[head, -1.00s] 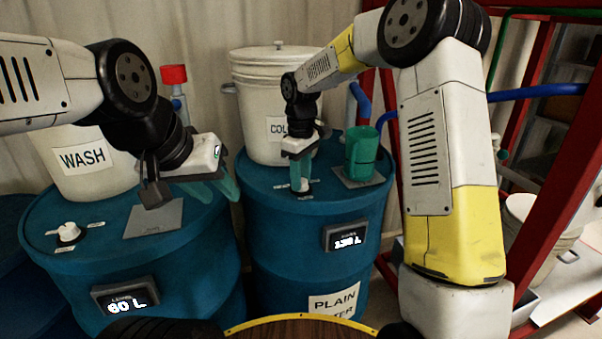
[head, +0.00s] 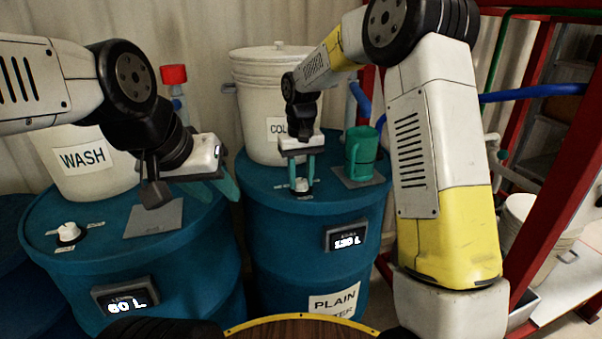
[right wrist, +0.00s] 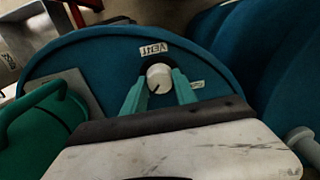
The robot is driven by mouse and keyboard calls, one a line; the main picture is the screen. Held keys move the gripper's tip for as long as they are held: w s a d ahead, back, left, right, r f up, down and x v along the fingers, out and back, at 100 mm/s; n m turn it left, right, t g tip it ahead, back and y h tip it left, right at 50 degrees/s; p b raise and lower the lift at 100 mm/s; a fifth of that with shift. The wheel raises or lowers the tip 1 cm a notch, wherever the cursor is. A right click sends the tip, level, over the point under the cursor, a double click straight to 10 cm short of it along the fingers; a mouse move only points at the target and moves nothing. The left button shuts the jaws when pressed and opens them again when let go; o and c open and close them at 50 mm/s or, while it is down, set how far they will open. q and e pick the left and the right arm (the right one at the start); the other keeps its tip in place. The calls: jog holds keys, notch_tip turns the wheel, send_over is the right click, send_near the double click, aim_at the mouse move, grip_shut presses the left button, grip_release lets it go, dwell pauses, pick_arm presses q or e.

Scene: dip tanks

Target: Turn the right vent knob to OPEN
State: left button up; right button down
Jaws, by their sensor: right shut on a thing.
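The right vent knob (head: 302,186) is a small white dial on top of the blue drum labelled PLAIN (head: 285,215). My right gripper (head: 302,182) points down at it with its teal fingers on both sides, shut on it. The right wrist view shows the white knob (right wrist: 158,78) between the fingers of my right gripper (right wrist: 159,88), with a dark pointer line toward the lower left. A VENT label (right wrist: 154,48) lies beside it. A smaller label on the other side is unreadable. My left gripper (head: 222,190) hangs open and empty over the left drum's edge.
A green mug (head: 360,155) stands on a grey plate just right of the knob. A white lidded bucket (head: 268,100) stands behind it. The left drum (head: 190,250) carries a WASH bucket (head: 85,165) and another white knob (head: 68,232).

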aim_at(301, 180)
jog(key=shift+r, duration=0.1)
dwell(0.4)
jog(key=c, duration=1)
grip_release()
jog(key=shift+o, duration=0.2)
jog(key=shift+r, duration=3.85)
